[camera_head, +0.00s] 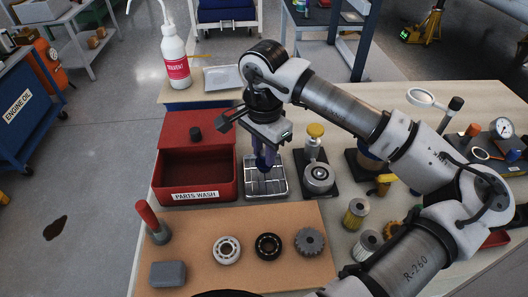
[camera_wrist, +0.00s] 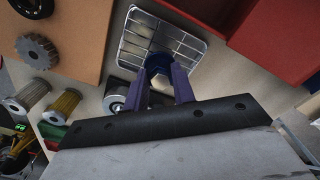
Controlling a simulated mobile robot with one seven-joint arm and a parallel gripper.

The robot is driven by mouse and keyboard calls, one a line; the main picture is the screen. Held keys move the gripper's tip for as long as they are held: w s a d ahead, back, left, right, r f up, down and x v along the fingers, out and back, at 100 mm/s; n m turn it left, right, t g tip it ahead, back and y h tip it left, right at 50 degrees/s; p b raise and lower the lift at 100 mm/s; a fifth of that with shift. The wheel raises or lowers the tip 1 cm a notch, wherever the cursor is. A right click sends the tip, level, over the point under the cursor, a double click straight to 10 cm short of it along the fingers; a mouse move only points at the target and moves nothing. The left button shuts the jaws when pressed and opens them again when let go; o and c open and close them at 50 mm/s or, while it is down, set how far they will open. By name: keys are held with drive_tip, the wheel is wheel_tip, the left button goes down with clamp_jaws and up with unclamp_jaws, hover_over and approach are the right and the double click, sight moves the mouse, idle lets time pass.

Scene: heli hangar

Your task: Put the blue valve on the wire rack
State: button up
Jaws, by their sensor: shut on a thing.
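The wire rack (camera_head: 266,190) is a silvery grid tray on the bench, right of the red parts wash box. It also shows in the wrist view (camera_wrist: 133,43), ahead of my fingers. My gripper (camera_head: 265,158) points down over the rack, its purple fingers shut on the blue valve (camera_wrist: 156,62). The valve is over or at the near part of the rack in the wrist view. I cannot tell whether it touches the wires.
The open red parts wash box (camera_head: 195,178) stands close at the left. A device with a yellow knob (camera_head: 315,131) stands close at the right. A brown mat (camera_head: 190,250) with bearings and a gear (camera_head: 310,241) lies in front. A solvent bottle (camera_head: 175,62) stands behind.

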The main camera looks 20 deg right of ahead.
sight(264, 152)
drive_tip(key=shift+f, duration=0.5)
drive_tip(key=shift+f, duration=0.2)
drive_tip(key=o, duration=0.9)
wheel_tip(264, 152, up, 12)
drive_tip(key=shift+r+b, duration=0.2)
drive_tip(key=shift+b, duration=0.1)
